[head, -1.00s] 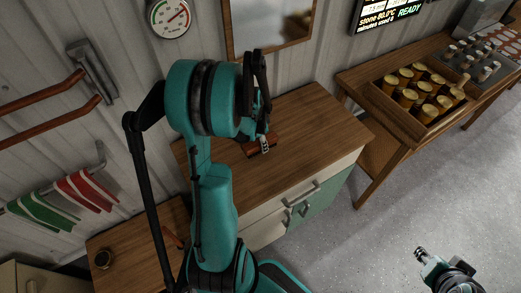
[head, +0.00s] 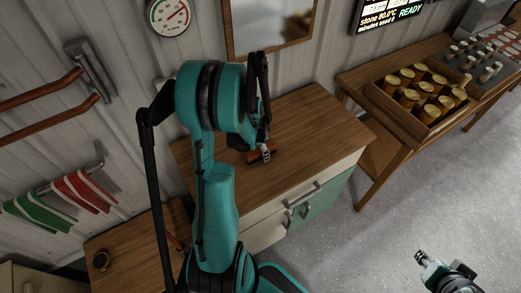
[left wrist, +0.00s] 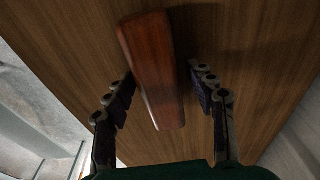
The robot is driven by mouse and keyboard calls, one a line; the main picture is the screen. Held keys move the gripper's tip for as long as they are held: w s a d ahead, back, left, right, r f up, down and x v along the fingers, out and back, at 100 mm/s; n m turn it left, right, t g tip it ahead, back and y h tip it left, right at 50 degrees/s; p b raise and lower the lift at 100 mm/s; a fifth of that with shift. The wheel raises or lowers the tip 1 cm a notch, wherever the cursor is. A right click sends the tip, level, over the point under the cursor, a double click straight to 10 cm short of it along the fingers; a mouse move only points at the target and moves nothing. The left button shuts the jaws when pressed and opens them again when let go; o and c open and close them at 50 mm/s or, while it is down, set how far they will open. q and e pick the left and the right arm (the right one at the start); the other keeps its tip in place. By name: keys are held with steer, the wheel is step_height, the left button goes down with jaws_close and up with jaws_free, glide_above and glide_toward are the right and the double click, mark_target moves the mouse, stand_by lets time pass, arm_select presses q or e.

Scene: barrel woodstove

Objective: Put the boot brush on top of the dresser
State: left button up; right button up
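The boot brush, a reddish-brown wooden block, lies at the left gripper's fingertips over the wooden dresser top (head: 315,125). It shows partly in the head view (head: 255,157) and large in the left wrist view (left wrist: 152,70). My left gripper (left wrist: 163,85) is open, with one finger on each side of the brush. A clear gap shows on the right side; the left finger is close to the brush. Whether the brush rests fully on the wood is hard to tell. My right gripper (head: 424,258) is at the lower right over the floor, away from the dresser, its opening unclear.
A lower wooden surface (head: 125,245) with a small round dark object (head: 102,260) is at the lower left. A table with a tray of jars (head: 425,112) stands to the right. A framed mirror (head: 268,22) hangs behind the dresser. The dresser top's right part is clear.

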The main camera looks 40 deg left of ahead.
arm_select(q)
steer(key=shift+r, duration=0.1)
steer(key=shift+r+p, duration=0.35)
step_height(320, 180, up, 11)
steer(key=s+p, duration=0.2)
steer(key=p, duration=0.1)
steer(key=s+d+r+n+t, duration=0.1)
steer(key=d+r, duration=0.4)
steer(key=d, duration=0.7)
steer(key=s+d+r+n+t, duration=0.2)
steer(key=d+r, duration=0.4)
steer(key=d, duration=0.6)
steer(key=shift+s+d+r+t, duration=0.2)
steer(key=shift+s+t, duration=0.7)
steer(key=shift+t, duration=0.3)
